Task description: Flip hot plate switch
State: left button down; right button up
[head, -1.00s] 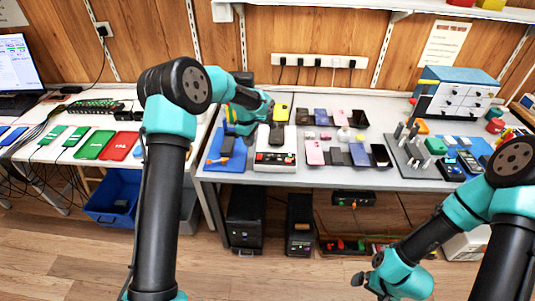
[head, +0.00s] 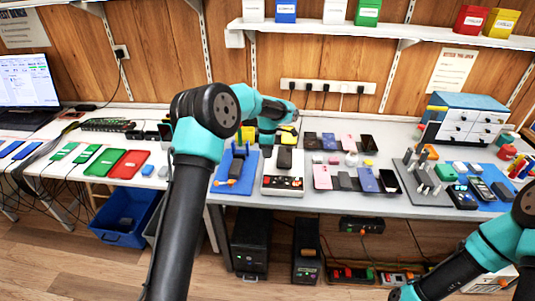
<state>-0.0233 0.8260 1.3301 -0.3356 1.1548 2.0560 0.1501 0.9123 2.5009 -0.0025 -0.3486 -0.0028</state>
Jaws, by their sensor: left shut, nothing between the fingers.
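The hot plate (head: 283,186) is a white box on the workbench, with a dark control panel and small red parts along its front. A dark flat thing (head: 284,158) lies on its top. The switch is too small to make out. My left gripper (head: 268,147) is shut and empty at the back left of the hot plate, partly hidden by its own wrist; I cannot tell whether it touches. My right gripper (head: 397,295) is low at the bottom edge, in front of the bench and mostly cut off, so its jaws are unclear.
A blue mat (head: 232,186) with small tools lies left of the hot plate. Several phones (head: 322,178) lie to its right. A grey stand with metal posts (head: 424,190) and a drawer cabinet (head: 470,118) are farther right. A shelf (head: 330,31) hangs above.

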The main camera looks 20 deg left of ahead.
aim_at(267, 181)
pick_arm(q)
jog(key=f, duration=0.3)
jog(key=s+f, duration=0.1)
jog(key=f, duration=0.7)
jog(key=shift+s+d+f, duration=0.2)
jog(key=shift+s, duration=0.1)
